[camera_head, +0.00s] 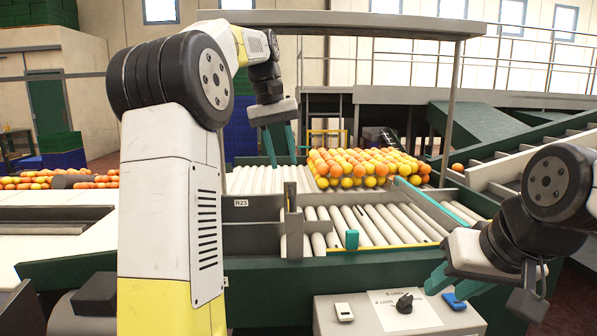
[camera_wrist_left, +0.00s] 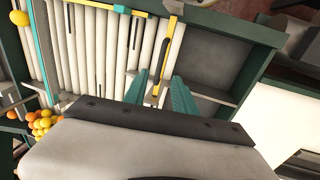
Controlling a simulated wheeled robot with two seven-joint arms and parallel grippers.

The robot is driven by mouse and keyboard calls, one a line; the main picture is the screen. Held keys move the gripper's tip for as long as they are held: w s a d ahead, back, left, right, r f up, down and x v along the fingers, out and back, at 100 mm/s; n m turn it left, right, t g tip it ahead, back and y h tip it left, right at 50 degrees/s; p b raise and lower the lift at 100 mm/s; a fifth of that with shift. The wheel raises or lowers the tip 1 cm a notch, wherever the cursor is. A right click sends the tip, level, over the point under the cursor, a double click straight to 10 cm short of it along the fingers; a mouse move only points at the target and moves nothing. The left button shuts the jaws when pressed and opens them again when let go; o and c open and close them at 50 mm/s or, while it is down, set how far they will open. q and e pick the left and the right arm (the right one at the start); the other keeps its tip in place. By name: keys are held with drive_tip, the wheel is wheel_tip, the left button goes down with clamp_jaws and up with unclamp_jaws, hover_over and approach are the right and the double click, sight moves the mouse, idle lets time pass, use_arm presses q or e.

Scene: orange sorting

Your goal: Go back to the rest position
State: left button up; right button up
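My left gripper (camera_head: 282,160) hangs above the roller conveyor (camera_head: 255,180), left of the orange pile. Its two teal fingers are apart with nothing held between them. In the left wrist view the same gripper (camera_wrist_left: 160,76) is open above the rollers and a yellow-edged divider (camera_wrist_left: 161,68). My right gripper (camera_head: 455,284) is at the lower right, above the control box (camera_head: 335,300). Its teal fingers are spread and I see nothing between them. My left arm crosses the left part of the head view and hides some of the conveyor behind it.
A pile of oranges and yellow fruit (camera_head: 365,168) lies on the rollers, and part of it shows in the left wrist view (camera_wrist_left: 42,124). The control box has a black knob (camera_head: 404,303) and a blue switch (camera_head: 454,301). A canopy (camera_head: 345,22) stands over the conveyor.

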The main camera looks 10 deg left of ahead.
use_arm(q)
drive_tip(key=shift+r, duration=0.4)
drive_tip(key=s+d+f+m+t, duration=0.2)
drive_tip(key=s+f, duration=0.5)
drive_tip(key=s, duration=0.5)
drive_tip(key=s+d+f+m+t, duration=0.1)
drive_tip(key=s+d+f+t, duration=0.1)
drive_tip(key=s+f, duration=0.5)
drive_tip(key=s+t, duration=0.1)
drive_tip(key=s, duration=0.4)
drive_tip(key=shift+d+f+m+t, duration=0.25)
drive_tip(key=shift+f+m+t, duration=0.05)
drive_tip(key=shift+m, duration=0.1)
